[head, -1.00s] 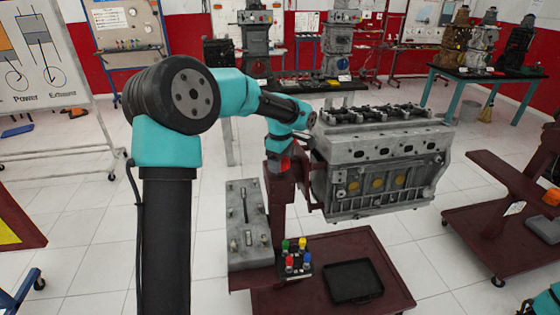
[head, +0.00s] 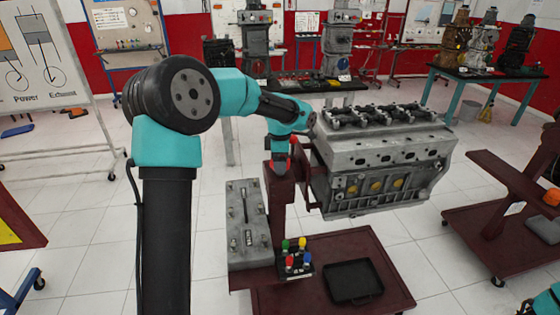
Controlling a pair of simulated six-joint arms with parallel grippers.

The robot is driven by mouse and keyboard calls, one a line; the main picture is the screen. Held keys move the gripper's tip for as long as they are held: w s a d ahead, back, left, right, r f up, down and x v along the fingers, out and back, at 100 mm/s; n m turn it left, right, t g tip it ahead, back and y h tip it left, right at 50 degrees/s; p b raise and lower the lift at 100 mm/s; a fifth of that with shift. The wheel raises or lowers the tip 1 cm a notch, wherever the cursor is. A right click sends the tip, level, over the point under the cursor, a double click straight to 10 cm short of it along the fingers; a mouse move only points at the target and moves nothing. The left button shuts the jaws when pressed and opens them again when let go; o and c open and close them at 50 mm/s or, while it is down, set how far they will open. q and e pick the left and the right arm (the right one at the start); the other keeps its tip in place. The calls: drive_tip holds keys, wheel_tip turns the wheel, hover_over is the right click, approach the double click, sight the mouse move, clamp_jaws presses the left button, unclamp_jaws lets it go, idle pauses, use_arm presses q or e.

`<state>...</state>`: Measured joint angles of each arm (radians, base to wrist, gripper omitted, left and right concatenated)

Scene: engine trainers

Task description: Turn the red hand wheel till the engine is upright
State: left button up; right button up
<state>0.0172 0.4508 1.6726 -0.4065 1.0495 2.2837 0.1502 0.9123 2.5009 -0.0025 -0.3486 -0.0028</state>
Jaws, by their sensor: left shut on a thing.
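The grey engine block (head: 378,160) hangs on the dark red stand (head: 282,205) in the middle of the head view. My left gripper (head: 280,160) is at the top of the stand post, left of the engine. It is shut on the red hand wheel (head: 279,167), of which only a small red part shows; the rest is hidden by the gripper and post.
The stand's base holds a black tray (head: 353,282) and a rack of coloured caps (head: 294,262). A grey metal part (head: 247,225) lies left of the post. Another dark red stand (head: 510,205) is at the right. White floor is clear between the stands.

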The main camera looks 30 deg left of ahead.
use_arm(q)
drive_tip(key=o, duration=0.9)
drive_tip(key=shift+r, duration=0.15)
wheel_tip(320, 180, up, 17)
drive_tip(key=shift+r, duration=0.1)
idle(0.5)
